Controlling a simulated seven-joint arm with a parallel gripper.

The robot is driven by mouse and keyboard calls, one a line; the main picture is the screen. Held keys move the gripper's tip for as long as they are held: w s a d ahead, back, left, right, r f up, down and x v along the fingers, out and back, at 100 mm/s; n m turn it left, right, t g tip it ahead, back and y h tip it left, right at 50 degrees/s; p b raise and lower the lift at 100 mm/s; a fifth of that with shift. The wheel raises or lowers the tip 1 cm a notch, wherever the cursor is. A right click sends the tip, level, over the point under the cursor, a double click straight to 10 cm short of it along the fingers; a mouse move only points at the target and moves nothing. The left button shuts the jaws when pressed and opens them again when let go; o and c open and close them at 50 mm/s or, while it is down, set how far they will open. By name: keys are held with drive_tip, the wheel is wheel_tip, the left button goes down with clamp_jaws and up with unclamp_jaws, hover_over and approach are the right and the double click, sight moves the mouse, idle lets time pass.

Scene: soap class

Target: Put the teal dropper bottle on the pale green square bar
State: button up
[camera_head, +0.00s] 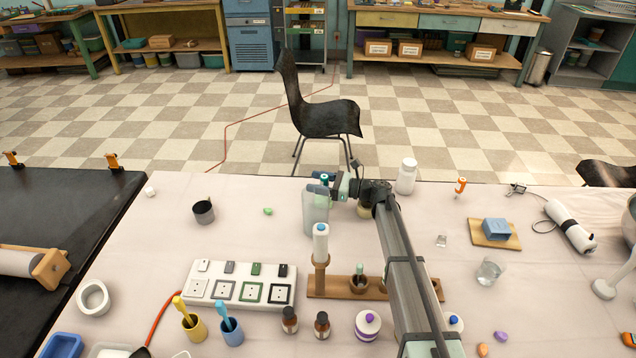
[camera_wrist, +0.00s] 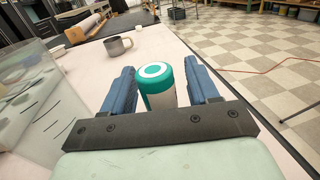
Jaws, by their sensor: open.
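A bottle with a teal cap and a pale ring on top, likely the teal dropper bottle (camera_wrist: 155,84), stands between the fingers of my gripper (camera_wrist: 158,72) in the wrist view. The fingers are open, one on each side of it; its lower part is hidden by the gripper's bar. In the head view its teal top (camera_head: 324,178) shows at my gripper (camera_head: 319,184), behind a clear container. A small pale green piece (camera_head: 268,211) lies left of the gripper on the table; I cannot tell whether it is the square bar.
The clear container (camera_head: 315,212) stands close to my gripper; it also shows in the wrist view (camera_wrist: 35,110). A grey mug (camera_head: 203,212) stands left, a white bottle (camera_head: 406,177) right. A wooden rack (camera_head: 335,290) and a switch panel (camera_head: 240,285) are nearer. Table around the green piece is clear.

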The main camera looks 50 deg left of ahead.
drive_tip(key=shift+r, duration=0.2)
drive_tip(key=v, duration=1.2)
